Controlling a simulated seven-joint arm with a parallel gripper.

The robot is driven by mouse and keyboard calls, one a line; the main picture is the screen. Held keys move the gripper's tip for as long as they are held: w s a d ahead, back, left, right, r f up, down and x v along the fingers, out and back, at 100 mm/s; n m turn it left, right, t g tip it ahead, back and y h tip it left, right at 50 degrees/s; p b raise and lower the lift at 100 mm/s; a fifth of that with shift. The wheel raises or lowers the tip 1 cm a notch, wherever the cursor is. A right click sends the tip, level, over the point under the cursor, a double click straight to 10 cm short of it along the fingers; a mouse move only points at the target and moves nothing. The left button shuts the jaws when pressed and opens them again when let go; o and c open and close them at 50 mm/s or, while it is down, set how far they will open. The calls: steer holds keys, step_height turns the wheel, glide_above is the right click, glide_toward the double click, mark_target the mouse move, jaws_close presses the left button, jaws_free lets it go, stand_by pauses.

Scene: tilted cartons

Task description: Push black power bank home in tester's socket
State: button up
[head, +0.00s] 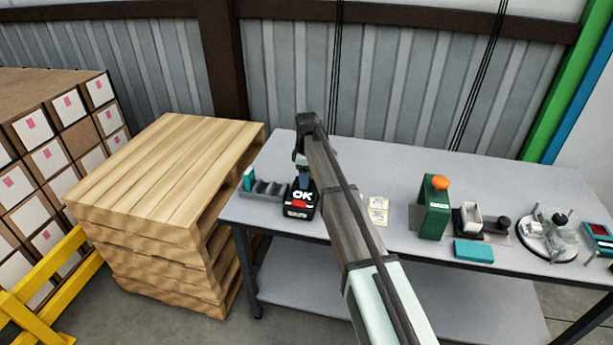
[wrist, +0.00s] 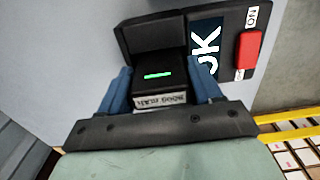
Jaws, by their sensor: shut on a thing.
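The black power bank (wrist: 158,97) shows in the wrist view with a green lit strip on top and a pale capacity label on its end. My gripper (wrist: 158,72) is shut on it, one blue finger along each side. The black tester (wrist: 225,83) lies just beyond, with a large OK on its display and a red switch by an ON label. The power bank's far end meets the tester's raised block; how deep it sits in the socket is hidden. In the head view the tester (head: 299,210) stands below my gripper (head: 304,180), which covers the power bank.
A grey slotted rack (head: 268,190) holding a teal item stands left of the tester. Cream cards (head: 378,208), a green device (head: 433,212) with an orange knob and a teal box (head: 473,251) lie to the right. Stacked pallets (head: 165,165) stand beside the table's left edge.

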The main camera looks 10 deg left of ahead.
steer(key=shift+f, duration=0.45)
stand_by(0.7)
stand_by(0.4)
steer(key=o, duration=1.1)
steer(key=shift+c, duration=0.2)
steer(key=c, duration=0.4)
steer(key=shift+o, duration=0.2)
steer(key=shift+r, duration=0.1)
steer(key=shift+r, duration=3.95)
